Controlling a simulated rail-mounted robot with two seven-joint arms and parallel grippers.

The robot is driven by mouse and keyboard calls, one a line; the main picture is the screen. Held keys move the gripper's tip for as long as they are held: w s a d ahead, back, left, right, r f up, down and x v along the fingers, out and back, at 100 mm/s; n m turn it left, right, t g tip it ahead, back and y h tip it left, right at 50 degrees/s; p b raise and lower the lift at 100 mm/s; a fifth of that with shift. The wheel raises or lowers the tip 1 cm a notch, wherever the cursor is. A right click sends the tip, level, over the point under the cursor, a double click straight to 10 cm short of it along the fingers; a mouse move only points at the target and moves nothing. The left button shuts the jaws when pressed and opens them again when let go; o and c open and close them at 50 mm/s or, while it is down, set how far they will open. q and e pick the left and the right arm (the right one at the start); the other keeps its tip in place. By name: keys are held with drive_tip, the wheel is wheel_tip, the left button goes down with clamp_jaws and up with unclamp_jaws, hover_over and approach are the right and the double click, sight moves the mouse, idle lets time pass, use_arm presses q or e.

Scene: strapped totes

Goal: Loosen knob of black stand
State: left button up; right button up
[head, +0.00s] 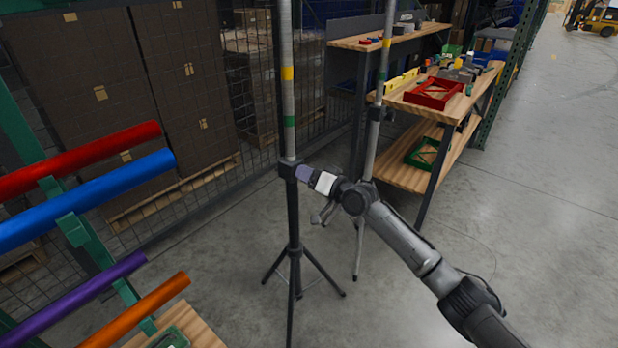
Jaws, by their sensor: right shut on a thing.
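A black tripod stand (293,222) stands on the concrete floor near the middle of the head view. A grey pole with yellow and green bands (287,110) rises upright from its dark collar (289,168). My right gripper (307,174) reaches in from the lower right and is shut at the collar's right side. It is shut on the knob there, which the fingers mostly hide. A second stand with light grey legs (359,250) and its own banded pole stands just behind my right wrist. My left gripper is not in view.
Red, blue, purple and orange tubes (85,203) stick out from a green rack at the left. A wooden shelf bench (400,178) with red and green trays stands behind. Mesh fencing and boxes fill the back left.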

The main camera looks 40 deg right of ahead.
drive_tip(key=n, duration=0.2)
drive_tip(key=shift+n, duration=1)
drive_tip(key=o, duration=0.9)
drive_tip(key=shift+s, duration=0.1)
